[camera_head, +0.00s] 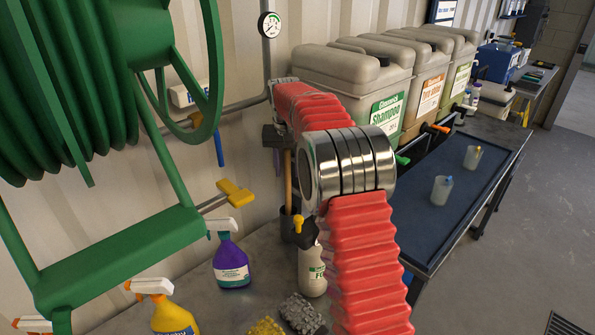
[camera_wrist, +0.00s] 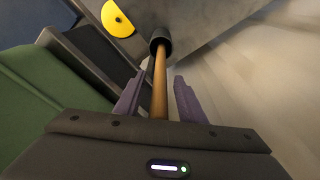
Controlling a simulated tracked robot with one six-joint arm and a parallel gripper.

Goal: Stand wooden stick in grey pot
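The wooden stick (camera_head: 288,181) stands roughly upright in the head view. Its lower end is inside the dark grey pot (camera_head: 286,225), on the bench by the wall. In the wrist view the stick (camera_wrist: 160,88) runs away between my fingers into the mouth of the pot (camera_wrist: 154,45). My gripper (camera_head: 279,141) is at the stick's upper part. In the wrist view my gripper (camera_wrist: 160,75) is open, with a finger on each side of the stick and visible gaps. The stick's bottom end is hidden in the pot.
A green hose reel (camera_head: 80,90) fills the left. Large canisters (camera_head: 350,85) and a dark tray (camera_head: 432,228) lie right.

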